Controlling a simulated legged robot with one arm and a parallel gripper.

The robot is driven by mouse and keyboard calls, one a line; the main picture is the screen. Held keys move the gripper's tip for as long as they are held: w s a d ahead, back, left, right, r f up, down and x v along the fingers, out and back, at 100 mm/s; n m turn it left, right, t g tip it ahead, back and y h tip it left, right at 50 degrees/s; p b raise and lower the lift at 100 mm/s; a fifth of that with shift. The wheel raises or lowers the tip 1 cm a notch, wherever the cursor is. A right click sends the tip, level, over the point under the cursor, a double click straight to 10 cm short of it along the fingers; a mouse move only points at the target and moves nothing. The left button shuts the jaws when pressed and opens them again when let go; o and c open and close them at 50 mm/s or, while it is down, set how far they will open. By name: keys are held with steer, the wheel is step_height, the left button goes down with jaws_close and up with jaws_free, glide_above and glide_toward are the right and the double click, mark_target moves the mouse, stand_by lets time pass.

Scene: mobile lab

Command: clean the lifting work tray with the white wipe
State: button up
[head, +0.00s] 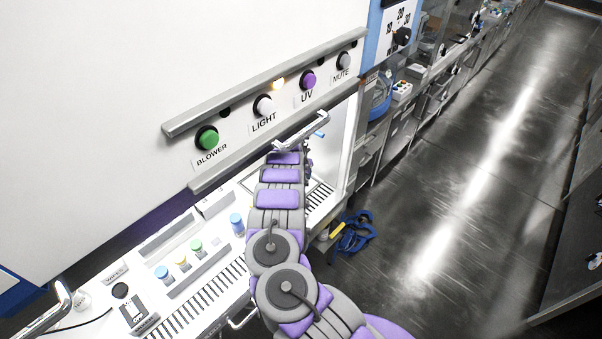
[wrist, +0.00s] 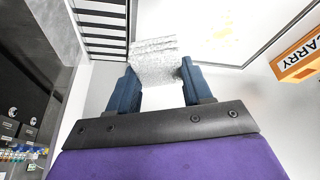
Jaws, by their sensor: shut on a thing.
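My gripper (wrist: 158,60) is shut on the white wipe (wrist: 156,64), a crinkled, textured piece spanning the space between its two blue fingers. In the wrist view the lifting work tray (wrist: 238,50) is a pale panel with a dark outline, at the top right beyond the wipe. Faint yellow marks (wrist: 222,27) show on it. I cannot tell whether the wipe touches the tray. In the head view my arm reaches under the sash into the white cabinet, and my gripper and the wipe are hidden there.
An orange block marked CARRY (wrist: 298,62) stands right of the tray. A slotted grille (wrist: 103,25) lies at the upper left. In the head view, capped vials (head: 196,247) stand left of my arm, under the sash rail (head: 270,138). Open floor (head: 450,190) lies to the right.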

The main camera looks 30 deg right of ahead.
steer(key=shift+w+r+t, duration=0.4)
steer(key=shift+w+r, duration=0.55)
steer(key=shift+r, duration=0.05)
steer(key=shift+f+b, duration=0.15)
steer(key=shift+b, duration=0.3)
steer(key=shift+s+a+f+b, duration=0.1)
steer(key=shift+s+f+b, duration=0.1)
steer(key=shift+f+b, duration=0.35)
steer(key=shift+s+a+f+b, duration=0.1)
steer(key=shift+s+f+b, duration=0.1)
steer(key=shift+f+b, duration=0.35)
steer(key=shift+w+f, duration=0.15)
steer(key=shift+f, duration=0.45)
steer(key=shift+w+a+f, duration=0.1)
steer(key=shift+w+f, duration=0.05)
steer(key=shift+f+g, duration=0.1)
steer(key=shift+g, duration=0.2)
